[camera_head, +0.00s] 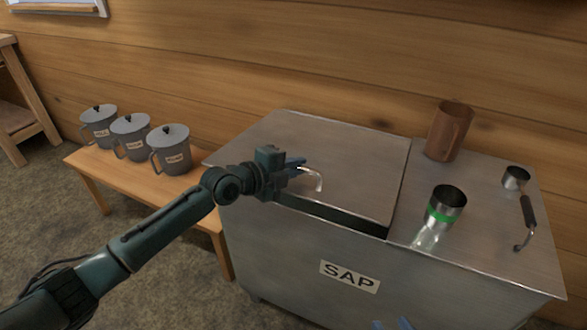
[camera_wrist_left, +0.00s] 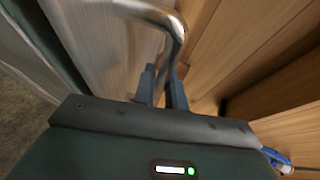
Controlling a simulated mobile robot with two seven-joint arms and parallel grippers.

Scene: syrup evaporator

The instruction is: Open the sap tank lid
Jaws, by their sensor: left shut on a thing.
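The sap tank (camera_head: 290,260) is a metal box with a SAP label on its front. Its flat metal lid (camera_head: 345,160) covers the left part of the top. A dark gap shows under the lid's front edge, so the lid is slightly raised there. My left gripper (camera_head: 299,166) is shut on the bent metal lid handle (camera_head: 318,180). In the left wrist view the handle (camera_wrist_left: 172,25) runs down between the fingers (camera_wrist_left: 164,88). My right gripper (camera_head: 392,324) shows only as two blue fingertips, apart and empty, at the bottom edge in front of the tank.
Several lidded grey pots (camera_head: 170,150) stand on a wooden bench (camera_head: 195,190) at left. A plank wall (camera_head: 260,60) is behind.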

